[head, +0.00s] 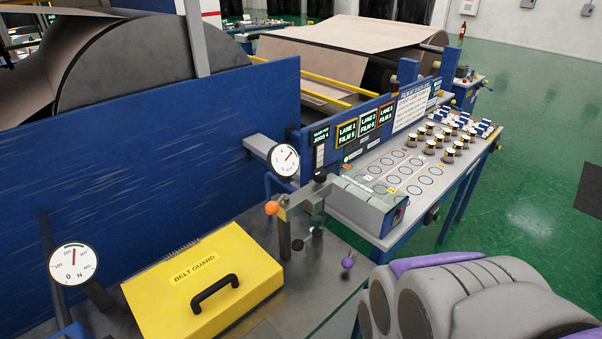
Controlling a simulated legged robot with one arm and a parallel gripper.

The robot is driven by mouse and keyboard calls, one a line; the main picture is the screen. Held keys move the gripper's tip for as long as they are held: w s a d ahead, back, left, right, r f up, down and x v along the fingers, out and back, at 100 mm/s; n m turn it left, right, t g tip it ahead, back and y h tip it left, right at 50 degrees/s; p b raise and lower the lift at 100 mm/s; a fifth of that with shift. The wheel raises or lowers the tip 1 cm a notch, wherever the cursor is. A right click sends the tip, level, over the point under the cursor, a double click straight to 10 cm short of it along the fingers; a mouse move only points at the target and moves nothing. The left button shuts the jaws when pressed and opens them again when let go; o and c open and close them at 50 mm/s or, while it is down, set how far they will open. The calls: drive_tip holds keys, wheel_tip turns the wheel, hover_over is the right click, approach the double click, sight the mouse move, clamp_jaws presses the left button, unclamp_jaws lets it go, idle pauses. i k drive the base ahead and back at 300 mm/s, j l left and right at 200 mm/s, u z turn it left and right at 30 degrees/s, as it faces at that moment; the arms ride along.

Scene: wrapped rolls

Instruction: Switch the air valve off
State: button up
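No part is clearly labelled as the air valve. A metal fitting (300,201) with an orange ball knob (272,208) and a black knob (320,175) stands at the edge of the grey machine deck, left of the lane table. A small purple knob (347,263) sits below and right of it. Which of these belongs to the valve, I cannot tell. A round dial gauge (284,160) is just behind the fitting, its needle pointing up and right. My grey and purple arm fills the lower right, apart from the fitting. My gripper is not in view.
A yellow belt guard (205,284) with a black handle covers the deck at lower left, beside a second gauge (74,265). A blue panel (150,155) rises behind. The lane table (372,224) holds several wrapped rolls (440,138). Green floor (530,210) is open at right.

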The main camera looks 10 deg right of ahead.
sight(272, 208)
drive_tip(key=i+u, duration=0.1)
drive_tip(key=u, duration=0.8)
drive_tip(key=i+u, duration=0.15)
drive_tip(key=u, duration=0.3)
drive_tip(key=i+u, duration=0.1)
drive_tip(key=u, duration=0.35)
